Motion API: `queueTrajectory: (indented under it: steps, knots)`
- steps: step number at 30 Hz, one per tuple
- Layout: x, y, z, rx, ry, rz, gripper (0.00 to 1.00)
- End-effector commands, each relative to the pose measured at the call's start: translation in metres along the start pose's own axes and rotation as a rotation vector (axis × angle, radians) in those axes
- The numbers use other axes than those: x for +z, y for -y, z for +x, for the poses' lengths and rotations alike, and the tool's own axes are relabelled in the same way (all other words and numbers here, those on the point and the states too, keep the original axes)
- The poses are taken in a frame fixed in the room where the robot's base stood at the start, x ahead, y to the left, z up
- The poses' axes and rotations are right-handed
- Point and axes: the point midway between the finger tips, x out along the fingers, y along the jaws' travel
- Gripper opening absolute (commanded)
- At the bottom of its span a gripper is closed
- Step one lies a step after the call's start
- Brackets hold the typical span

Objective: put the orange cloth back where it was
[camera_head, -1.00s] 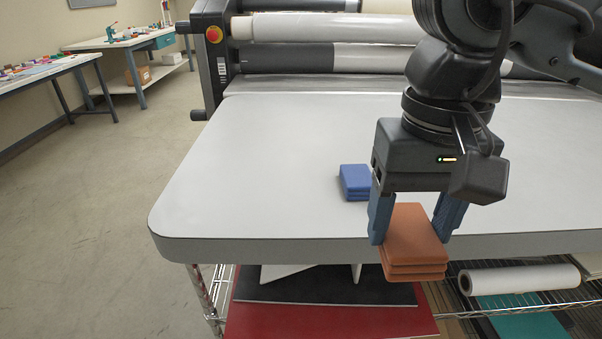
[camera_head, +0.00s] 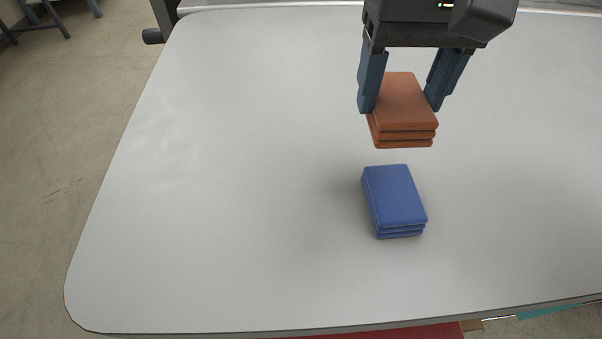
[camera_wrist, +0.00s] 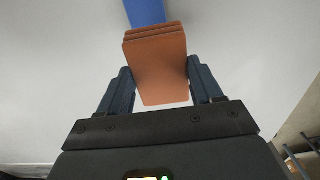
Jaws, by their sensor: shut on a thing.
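The orange cloth (camera_head: 405,100) is a folded, layered stack held between the blue-grey fingers of my gripper (camera_head: 412,95). It appears raised above the table, behind the blue cloth in the head view. In the wrist view the orange cloth (camera_wrist: 158,70) sits between both fingers (camera_wrist: 162,85). Its near end reaches back toward the palm. The table spot directly under it is hidden.
A folded blue cloth (camera_head: 396,198) lies on the grey-white table (camera_head: 220,170), in front of the orange cloth in the head view. It also shows partly in the wrist view (camera_wrist: 145,12). The table's left side is clear. Its rounded front-left corner and front edge show.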

Motion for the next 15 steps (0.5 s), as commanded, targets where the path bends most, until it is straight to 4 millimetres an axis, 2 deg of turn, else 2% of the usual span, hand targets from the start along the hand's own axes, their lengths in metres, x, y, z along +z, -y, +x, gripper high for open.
queueTrajectory:
  steps: [5, 15]
  knots:
    - [0.013, 0.023, 0.013, -0.001, 0.004, -0.009, 0.37]
    - [0.047, 0.083, 0.054, -0.001, 0.005, -0.005, 0.37]
